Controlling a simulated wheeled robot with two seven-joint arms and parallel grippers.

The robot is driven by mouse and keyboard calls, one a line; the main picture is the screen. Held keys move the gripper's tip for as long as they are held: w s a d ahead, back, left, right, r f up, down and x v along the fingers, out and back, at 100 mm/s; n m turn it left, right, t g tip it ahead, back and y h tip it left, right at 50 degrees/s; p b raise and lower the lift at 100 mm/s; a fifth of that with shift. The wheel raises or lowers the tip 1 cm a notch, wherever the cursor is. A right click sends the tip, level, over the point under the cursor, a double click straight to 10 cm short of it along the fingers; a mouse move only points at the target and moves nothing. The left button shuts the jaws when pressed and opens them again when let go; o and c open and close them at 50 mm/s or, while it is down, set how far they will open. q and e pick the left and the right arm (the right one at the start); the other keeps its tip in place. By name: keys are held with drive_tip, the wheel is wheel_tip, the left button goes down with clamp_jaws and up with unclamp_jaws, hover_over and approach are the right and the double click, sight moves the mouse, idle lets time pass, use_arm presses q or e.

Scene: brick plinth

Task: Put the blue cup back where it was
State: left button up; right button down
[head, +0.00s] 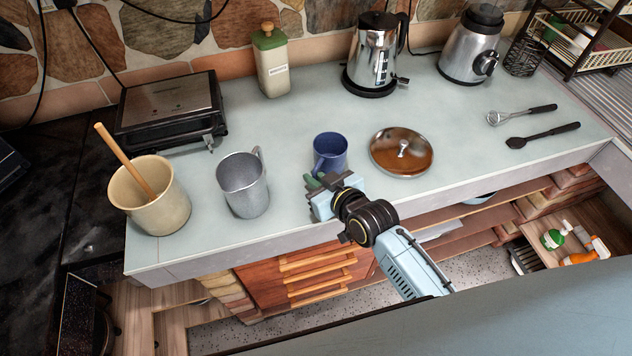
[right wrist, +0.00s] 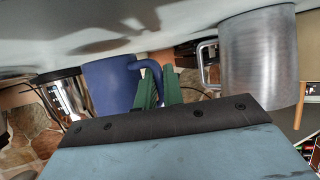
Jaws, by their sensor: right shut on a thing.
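The blue cup (head: 330,150) is upright at the front middle of the counter, between the grey metal mug and the glass lid. My right gripper (head: 318,183) is at the cup's near side, shut on its handle. In the right wrist view, which is upside down, the green fingers (right wrist: 159,88) are at the handle of the blue cup (right wrist: 108,86). I cannot tell whether the cup's base touches the counter. My left gripper is not in view.
The grey metal mug (head: 243,184) and a cream crock (head: 150,195) with a wooden handle stand left. The lid (head: 401,152) lies right. A grill (head: 171,110), canister (head: 271,62), kettle (head: 375,55) and blender (head: 473,45) stand behind. The counter (head: 300,118) behind the cup is clear.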

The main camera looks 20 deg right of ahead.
drive_tip(key=shift+f, duration=0.8)
drive_tip(key=shift+f, duration=0.15)
drive_tip(key=c, duration=1.5)
unclamp_jaws()
drive_tip(key=shift+s+d+r, duration=0.1)
drive_tip(key=shift+s+r, duration=0.1)
drive_tip(key=shift+r, duration=0.05)
drive_tip(key=v, duration=1.1)
drive_tip(key=shift+s+d+r+p, duration=0.1)
drive_tip(key=shift+s+p, duration=0.15)
drive_tip(key=shift+p, duration=0.1)
